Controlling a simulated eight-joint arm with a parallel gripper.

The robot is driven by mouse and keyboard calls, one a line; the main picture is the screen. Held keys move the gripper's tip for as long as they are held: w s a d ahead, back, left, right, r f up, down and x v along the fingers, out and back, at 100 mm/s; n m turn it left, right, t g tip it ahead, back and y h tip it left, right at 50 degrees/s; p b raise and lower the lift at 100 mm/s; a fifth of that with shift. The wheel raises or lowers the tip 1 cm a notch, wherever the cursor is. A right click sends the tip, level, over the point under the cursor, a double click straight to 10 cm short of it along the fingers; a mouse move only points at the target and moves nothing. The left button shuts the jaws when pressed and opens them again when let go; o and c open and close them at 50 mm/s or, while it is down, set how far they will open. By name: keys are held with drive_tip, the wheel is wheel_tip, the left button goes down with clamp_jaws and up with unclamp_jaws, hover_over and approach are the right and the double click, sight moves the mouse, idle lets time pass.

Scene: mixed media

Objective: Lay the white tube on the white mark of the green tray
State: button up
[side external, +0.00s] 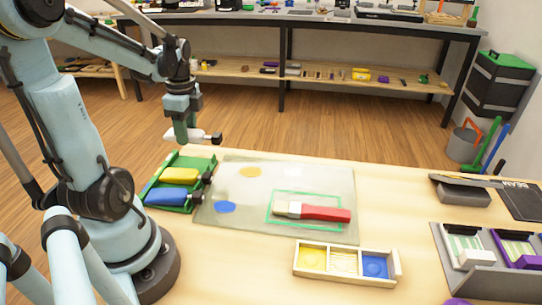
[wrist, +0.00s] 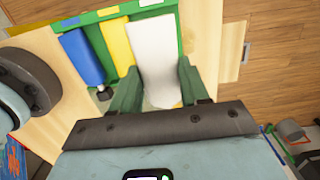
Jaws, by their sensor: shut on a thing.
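My gripper (side external: 183,138) is shut on the white tube (side external: 200,135), which has a black cap at its right end in the side view. It holds the tube in the air above the far end of the green tray (side external: 196,161). In the wrist view the white tube (wrist: 153,52) lies between the green fingers (wrist: 156,92), beside the yellow tube (wrist: 116,42). The blue tube (wrist: 82,57) is left of the yellow one. The white mark (wrist: 150,3) shows at the tray's top edge, past the white tube's end. The tube hides part of the tray.
A grey mat (side external: 315,178) with paint blots and a red-handled brush (side external: 325,213) lies right of the tray. A wooden paint box (side external: 344,246) stands in front of the mat. A grey holder (side external: 480,261) is at the right.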

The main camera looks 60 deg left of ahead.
sight(193, 165)
drive_tip(key=shift+f, duration=3.8)
drive_tip(key=o, duration=1)
drive_tip(key=shift+r, duration=3.5)
